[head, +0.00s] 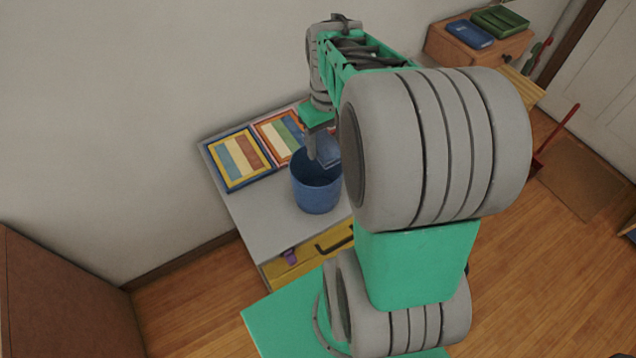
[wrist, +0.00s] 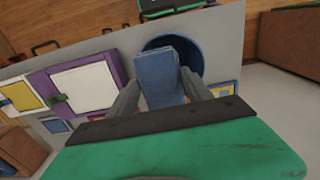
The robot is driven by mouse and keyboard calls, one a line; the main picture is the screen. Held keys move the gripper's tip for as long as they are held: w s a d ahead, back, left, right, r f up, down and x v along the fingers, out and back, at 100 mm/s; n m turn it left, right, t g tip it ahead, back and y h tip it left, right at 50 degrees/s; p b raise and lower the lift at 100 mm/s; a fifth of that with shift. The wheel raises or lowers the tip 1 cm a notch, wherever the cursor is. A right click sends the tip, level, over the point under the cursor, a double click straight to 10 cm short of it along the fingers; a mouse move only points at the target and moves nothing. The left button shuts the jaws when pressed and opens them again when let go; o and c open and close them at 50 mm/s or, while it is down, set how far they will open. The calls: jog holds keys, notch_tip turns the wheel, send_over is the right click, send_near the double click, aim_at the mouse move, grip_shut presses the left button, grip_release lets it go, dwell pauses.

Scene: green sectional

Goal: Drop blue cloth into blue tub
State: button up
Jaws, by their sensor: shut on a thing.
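The blue cloth (head: 329,150) looks like a folded, flat-sided bundle. My gripper (head: 321,147) is shut on it, pointing down over the blue tub. In the wrist view my gripper (wrist: 160,80) has a finger on either side of the cloth (wrist: 157,72). The blue tub (head: 317,197) stands upright on a grey-topped cabinet. In the wrist view the tub (wrist: 190,50) opens behind the cloth, which covers part of its mouth. The cloth appears over the opening; how far its lower end reaches into the tub I cannot tell. My arm hides the tub's right surroundings in the head view.
Two striped panels, one yellow-framed (head: 239,160) and one orange-framed (head: 281,136), lie left of the tub on the grey top (head: 262,208). A white and purple box (wrist: 84,86) shows in the wrist view. The wall is close behind.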

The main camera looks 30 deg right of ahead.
jog(key=o, duration=1.3)
jog(key=shift+o, duration=0.2)
notch_tip(320, 180, up, 8)
jog(key=shift+f+b, duration=0.1)
jog(key=shift+b, duration=0.3)
